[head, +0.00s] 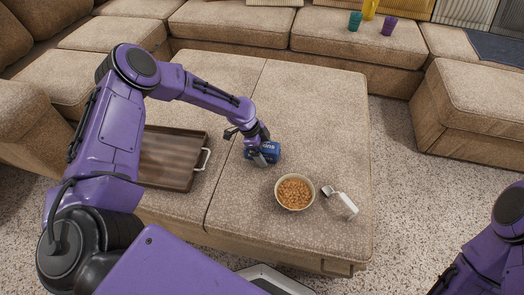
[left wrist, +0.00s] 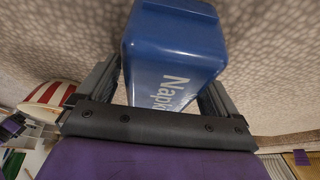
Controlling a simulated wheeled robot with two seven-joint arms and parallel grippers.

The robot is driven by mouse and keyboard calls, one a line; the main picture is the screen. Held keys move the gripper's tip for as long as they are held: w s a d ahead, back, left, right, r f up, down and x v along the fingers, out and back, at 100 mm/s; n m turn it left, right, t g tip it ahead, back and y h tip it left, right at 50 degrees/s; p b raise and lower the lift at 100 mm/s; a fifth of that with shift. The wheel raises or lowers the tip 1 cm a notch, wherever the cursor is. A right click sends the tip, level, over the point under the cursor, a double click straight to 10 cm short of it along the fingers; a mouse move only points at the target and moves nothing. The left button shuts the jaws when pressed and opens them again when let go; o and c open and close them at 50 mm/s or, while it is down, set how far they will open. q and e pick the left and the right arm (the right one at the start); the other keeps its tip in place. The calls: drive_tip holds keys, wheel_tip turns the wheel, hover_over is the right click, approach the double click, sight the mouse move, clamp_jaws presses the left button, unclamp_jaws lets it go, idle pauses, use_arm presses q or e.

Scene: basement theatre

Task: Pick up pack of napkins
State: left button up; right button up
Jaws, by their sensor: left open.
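The pack of napkins (head: 271,150) is a blue block on the large beige ottoman (head: 300,110). In the left wrist view the pack (left wrist: 172,45) shows white lettering that reads "Napk". My left gripper (head: 262,156) is at the pack, with its jaws open. In the left wrist view the fingers of my left gripper (left wrist: 160,85) stand on either side of the pack's near part. Whether they touch it cannot be told. In the head view the gripper hides part of the pack. My right arm shows at the lower right, but its gripper is out of frame.
A bowl of brown snacks (head: 294,192) stands close to the pack, in front and to the right. A white object with a dark end (head: 342,200) lies right of it. A brown tray (head: 170,158) is left. Cups (head: 355,20) stand on the sofa behind.

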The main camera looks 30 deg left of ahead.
use_arm(q)
drive_tip(key=shift+f, duration=0.15)
drive_tip(key=c, duration=1.1)
